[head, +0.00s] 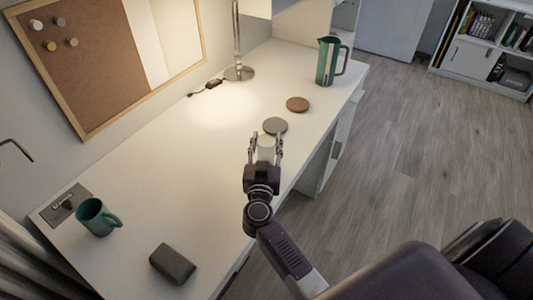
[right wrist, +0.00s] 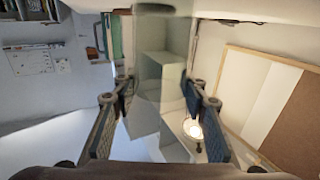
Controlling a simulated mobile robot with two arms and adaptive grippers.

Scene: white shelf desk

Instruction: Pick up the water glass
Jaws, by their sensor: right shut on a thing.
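The water glass (head: 266,149) is small, clear and pale. My right gripper (head: 265,146) is shut on it, with one finger on each side, near the desk's right edge. In the right wrist view the see-through glass (right wrist: 160,85) stands between the two finger pads of my right gripper (right wrist: 158,105). The fingers cover its sides. I cannot tell whether its base touches the desk. My left gripper is not in view.
The white desk (head: 170,165) holds a grey coaster (head: 275,125) just beyond the glass, a brown coaster (head: 298,104), a green pitcher (head: 328,62), a lamp (head: 239,72), a green mug (head: 96,216) and a dark box (head: 172,263). The desk's middle is clear.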

